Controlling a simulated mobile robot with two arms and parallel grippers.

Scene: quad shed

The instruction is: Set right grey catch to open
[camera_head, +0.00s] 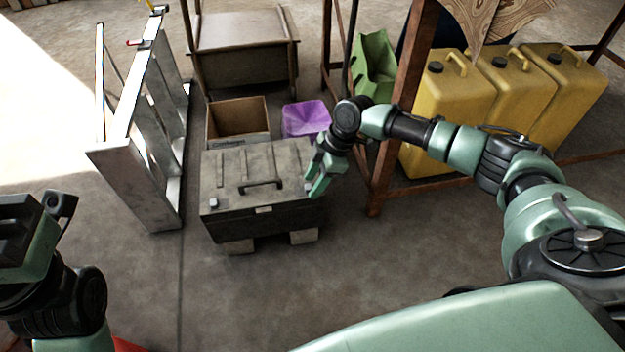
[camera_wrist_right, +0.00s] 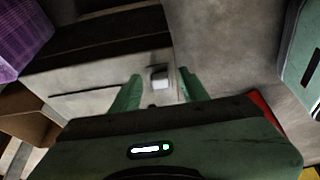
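A dark grey lidded chest (camera_head: 250,222) with a black handle on its lid stands on the floor. The right grey catch is a small pale block (camera_wrist_right: 160,77) in the right wrist view; in the head view my gripper crowds that corner. The left catch (camera_head: 213,203) shows at the chest's left front. My right gripper (camera_head: 316,184) is at the chest's right corner. Its green fingers (camera_wrist_right: 158,74) are open around the catch, with a gap on each side. The catch's exact position is unclear. My left gripper (camera_head: 40,235) is at the left edge, its fingers not clear.
A wooden table leg (camera_head: 385,160) and several yellow canisters (camera_head: 440,100) are to the right. Floor in front is clear.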

